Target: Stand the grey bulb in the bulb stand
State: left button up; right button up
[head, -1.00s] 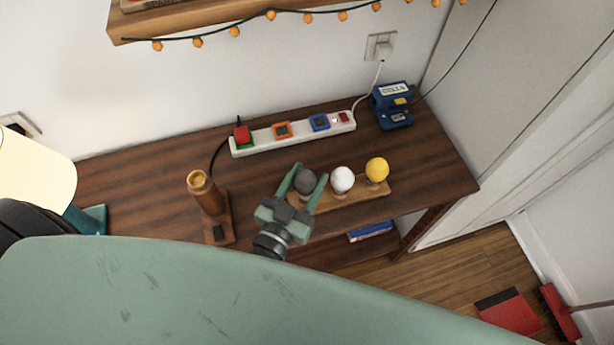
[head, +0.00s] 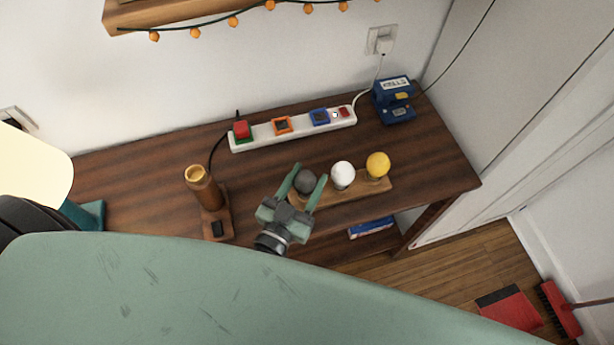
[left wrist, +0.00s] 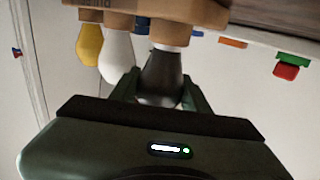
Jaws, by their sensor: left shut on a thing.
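The grey bulb (head: 305,182) is between the fingers of my left gripper (head: 309,182), at the left end of a wooden bulb stand (head: 334,192). The left wrist view also shows the grey bulb (left wrist: 162,80) between both fingers, with its pale base against or very near the stand (left wrist: 190,10). I cannot tell whether the base is fully seated. A white bulb (head: 343,174) and a yellow bulb (head: 378,164) stand upright in the same stand to the right. My right gripper is not in view.
A white power strip (head: 290,131) with coloured plugs lies behind the stand. A wooden lamp base (head: 205,190) stands to the left, and a blue device (head: 393,102) sits at the back right. The dark wooden table (head: 130,180) has free room at left.

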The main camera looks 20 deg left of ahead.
aim_at(300, 193)
pick_arm(q)
jog(key=shift+f, duration=0.1)
jog(key=o, duration=1.4)
jog(key=s, duration=0.2)
jog(key=s+b, duration=0.1)
jog(key=s, duration=0.1)
jog(key=s+a, duration=0.1)
jog(key=s, duration=0.2)
jog(key=shift+s, duration=0.35)
